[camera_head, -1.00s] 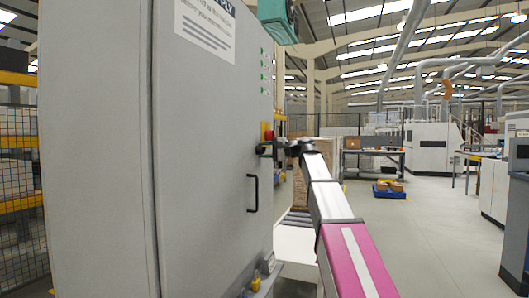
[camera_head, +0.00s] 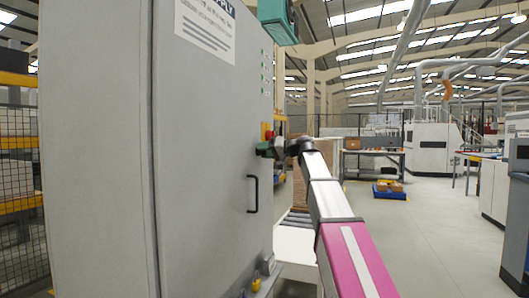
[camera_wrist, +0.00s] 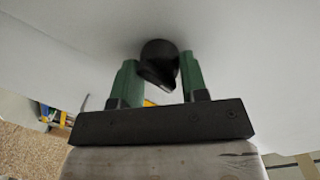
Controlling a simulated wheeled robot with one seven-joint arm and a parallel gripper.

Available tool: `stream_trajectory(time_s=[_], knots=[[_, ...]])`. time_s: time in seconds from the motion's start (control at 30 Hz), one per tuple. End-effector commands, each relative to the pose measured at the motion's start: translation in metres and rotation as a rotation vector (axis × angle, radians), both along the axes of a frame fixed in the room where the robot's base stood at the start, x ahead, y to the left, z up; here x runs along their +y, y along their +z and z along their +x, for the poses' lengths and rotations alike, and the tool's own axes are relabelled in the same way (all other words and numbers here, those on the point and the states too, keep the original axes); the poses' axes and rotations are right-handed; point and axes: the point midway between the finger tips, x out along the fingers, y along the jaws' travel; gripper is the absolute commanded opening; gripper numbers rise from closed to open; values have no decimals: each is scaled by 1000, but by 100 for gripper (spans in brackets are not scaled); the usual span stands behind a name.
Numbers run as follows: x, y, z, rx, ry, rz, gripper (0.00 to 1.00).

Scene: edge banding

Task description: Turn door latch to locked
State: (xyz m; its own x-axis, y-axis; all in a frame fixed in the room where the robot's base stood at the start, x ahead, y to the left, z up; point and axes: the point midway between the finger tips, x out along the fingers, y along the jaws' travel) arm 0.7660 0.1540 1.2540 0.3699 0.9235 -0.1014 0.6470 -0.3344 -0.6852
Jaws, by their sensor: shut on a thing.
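The grey cabinet door (camera_head: 205,190) fills the left half of the head view. The door latch (camera_wrist: 160,62), a black rounded knob with a slanted lower face, stands out from the pale door in the wrist view. My gripper (camera_wrist: 160,76) has its two green fingers on either side of the latch, shut on it. In the head view my gripper (camera_head: 266,149) is at the door's right edge, just below a red and yellow switch (camera_head: 267,132). The latch itself is hidden there behind the fingers.
A black pull handle (camera_head: 253,194) is on the door below my gripper. A teal box (camera_head: 277,22) sticks out at the cabinet's top right. Tables and machines stand farther back. The floor at right (camera_head: 430,220) is open.

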Motion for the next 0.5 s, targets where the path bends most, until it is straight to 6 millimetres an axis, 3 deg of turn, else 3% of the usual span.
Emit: stream_trajectory(time_s=[0.5], knots=[[0, -1, -1, -93, 0, -40, 17]])
